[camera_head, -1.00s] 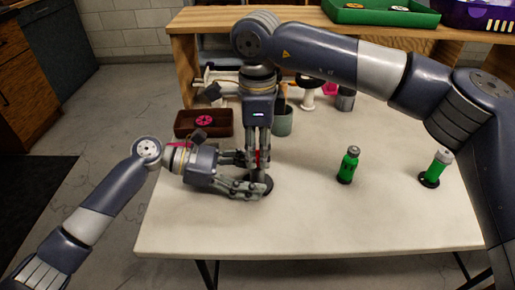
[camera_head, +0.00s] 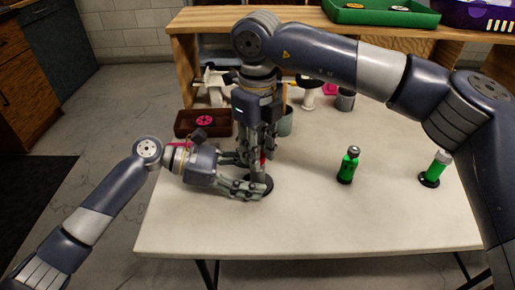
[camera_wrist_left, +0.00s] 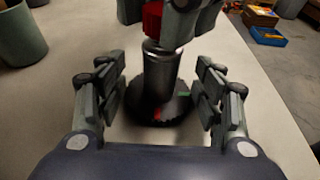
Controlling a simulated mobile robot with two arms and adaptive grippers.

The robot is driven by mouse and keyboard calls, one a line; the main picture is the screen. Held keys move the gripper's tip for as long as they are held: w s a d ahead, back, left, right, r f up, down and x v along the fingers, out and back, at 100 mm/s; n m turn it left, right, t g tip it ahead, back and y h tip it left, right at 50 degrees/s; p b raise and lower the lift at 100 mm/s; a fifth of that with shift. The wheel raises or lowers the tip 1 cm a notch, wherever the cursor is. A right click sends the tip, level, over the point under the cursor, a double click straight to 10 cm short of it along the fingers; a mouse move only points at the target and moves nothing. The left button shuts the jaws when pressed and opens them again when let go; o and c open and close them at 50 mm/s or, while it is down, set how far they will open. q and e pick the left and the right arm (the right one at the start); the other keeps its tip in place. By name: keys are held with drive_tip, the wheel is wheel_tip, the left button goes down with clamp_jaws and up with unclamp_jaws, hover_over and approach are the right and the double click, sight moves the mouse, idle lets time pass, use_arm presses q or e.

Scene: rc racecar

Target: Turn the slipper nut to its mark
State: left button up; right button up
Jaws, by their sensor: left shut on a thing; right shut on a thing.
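The slipper assembly stands upright on the table, with a grey metal cylinder (camera_wrist_left: 160,72) above a black disc (camera_wrist_left: 140,112). The disc also shows in the head view (camera_head: 268,183). A green mark (camera_wrist_left: 184,94) is on the disc's right side, and a red mark (camera_wrist_left: 157,114) is near its front, apart from the green one. My left gripper (camera_head: 256,188) is shut on the disc from the left, low at the table. My right gripper (camera_head: 262,156) points down from above, shut on a red part (camera_wrist_left: 152,20) atop the cylinder. The nut itself is hidden.
A grey cup (camera_head: 286,124) is close behind my right gripper. The front table is clear.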

drive_tip(key=shift+m, duration=0.3)
drive_tip(key=o, duration=1)
drive_tip(key=shift+o, duration=0.2)
wheel_tip(320, 180, up, 12)
